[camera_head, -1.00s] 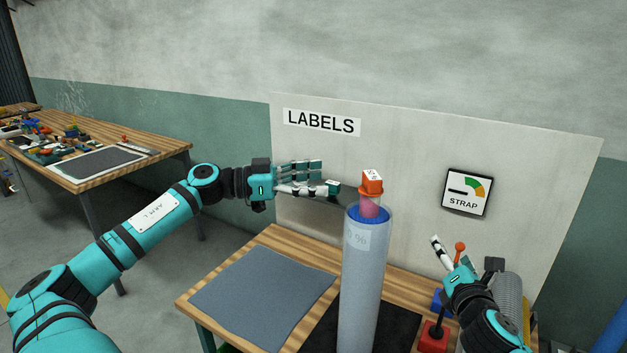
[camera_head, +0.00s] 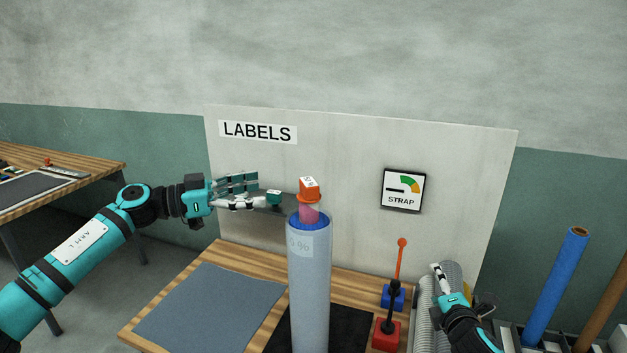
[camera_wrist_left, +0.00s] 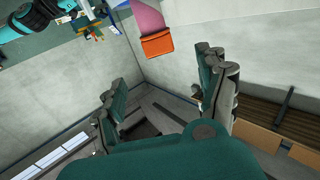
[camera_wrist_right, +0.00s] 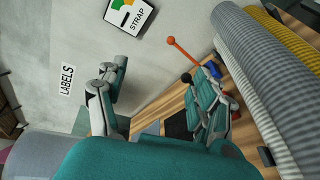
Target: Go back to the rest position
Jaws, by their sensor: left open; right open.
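My left gripper (camera_head: 262,193) is open in the head view, left of the top of an upright grey roll (camera_head: 310,285) with a blue inner rim. An orange-capped pink piece (camera_head: 309,190) with a white label stands in the roll's top. In the left wrist view the orange and pink piece (camera_wrist_left: 157,43) shows beyond my open, empty fingers (camera_wrist_left: 165,100). My right gripper (camera_head: 443,283) is at the lower right of the head view, right of the levers. In the right wrist view its fingers (camera_wrist_right: 155,100) are apart with nothing between them.
A wooden table (camera_head: 160,333) carries a grey mat (camera_head: 212,305), a red-based lever (camera_head: 386,334) and a blue-based lever (camera_head: 393,297). A board (camera_head: 340,150) with LABELS and STRAP signs stands behind. Blue (camera_head: 557,285) and brown rolls stand at right. Another table (camera_head: 95,172) is at left.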

